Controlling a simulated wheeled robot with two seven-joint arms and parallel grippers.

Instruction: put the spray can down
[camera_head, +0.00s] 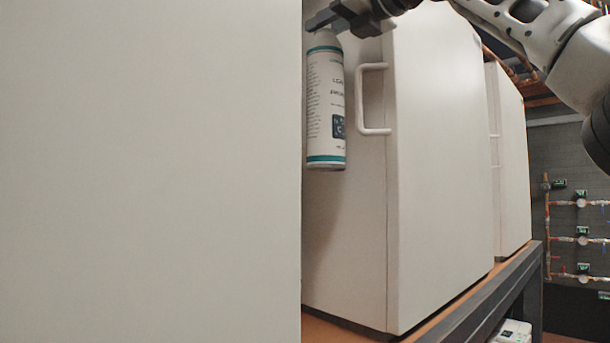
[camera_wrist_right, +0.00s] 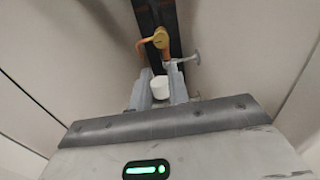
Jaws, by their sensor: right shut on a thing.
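The spray can (camera_head: 326,105) is white with teal bands and printed text. It hangs almost upright below my right gripper (camera_head: 328,22), with its base well above the wooden shelf surface (camera_head: 325,328). The right gripper is shut on its top end. In the right wrist view a white round top (camera_wrist_right: 160,87) shows between the two fingers of the right gripper (camera_wrist_right: 160,92). The can's left edge lies close to the edge of the near white panel in the head view. My left gripper is not in view.
A large white panel (camera_head: 150,170) fills the left. A white heat pump housing (camera_head: 440,170) with a handle (camera_head: 375,131) stands behind the can. Another housing (camera_head: 513,160) stands farther back. A dark metal frame (camera_head: 490,305) edges the shelf. Pipes with valves (camera_head: 582,240) line the right wall.

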